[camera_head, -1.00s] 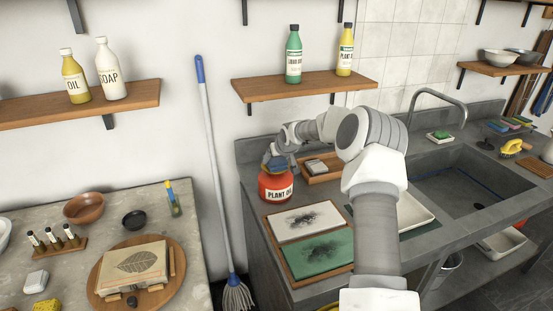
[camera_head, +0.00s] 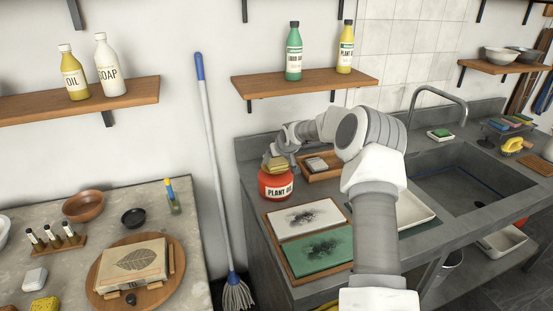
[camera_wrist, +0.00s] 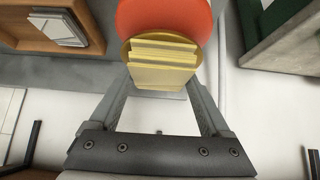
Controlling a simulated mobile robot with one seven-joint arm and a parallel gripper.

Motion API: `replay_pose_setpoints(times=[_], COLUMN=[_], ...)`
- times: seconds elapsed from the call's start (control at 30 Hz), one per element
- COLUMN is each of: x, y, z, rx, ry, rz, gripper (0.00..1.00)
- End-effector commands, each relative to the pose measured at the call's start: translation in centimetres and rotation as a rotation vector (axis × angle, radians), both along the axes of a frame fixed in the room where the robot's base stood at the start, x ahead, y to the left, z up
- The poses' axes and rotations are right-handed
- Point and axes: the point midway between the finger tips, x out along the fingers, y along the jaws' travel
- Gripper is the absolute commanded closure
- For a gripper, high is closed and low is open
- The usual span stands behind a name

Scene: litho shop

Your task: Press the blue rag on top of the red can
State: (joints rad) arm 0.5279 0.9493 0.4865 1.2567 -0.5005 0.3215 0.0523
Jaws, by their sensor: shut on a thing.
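The red can (camera_head: 276,186), labelled "PLANT OIL", stands on the grey counter left of the sink. A folded rag (camera_head: 279,164) sits at its top and looks pale yellow, not blue. My gripper (camera_head: 274,154) is above the can, partly hidden by my arm. In the wrist view, my gripper (camera_wrist: 160,95) has its fingers on both sides of the layered yellow rag (camera_wrist: 163,65). The red can (camera_wrist: 163,18) shows just beyond, with a gold rim around the rag. The exact contact between rag and can is hidden.
A frame with white and green inked panels (camera_head: 266,238) lies in front. A shelf (camera_head: 303,86) with green and yellow bottles hangs above. A mop (camera_head: 211,150) leans at the left.

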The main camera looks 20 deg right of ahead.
Motion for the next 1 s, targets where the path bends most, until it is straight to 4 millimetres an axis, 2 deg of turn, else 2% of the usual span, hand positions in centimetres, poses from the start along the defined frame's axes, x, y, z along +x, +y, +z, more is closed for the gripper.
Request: replay_pose_setpoints(times=[0.47,1.0], x=[-0.1,0.0], y=[0.0,0.0], z=[0.0,4.1], rx=[0.001,0.000], ry=[0.004,0.001], rz=[-0.001,0.000], gripper=[0.72,0.72])
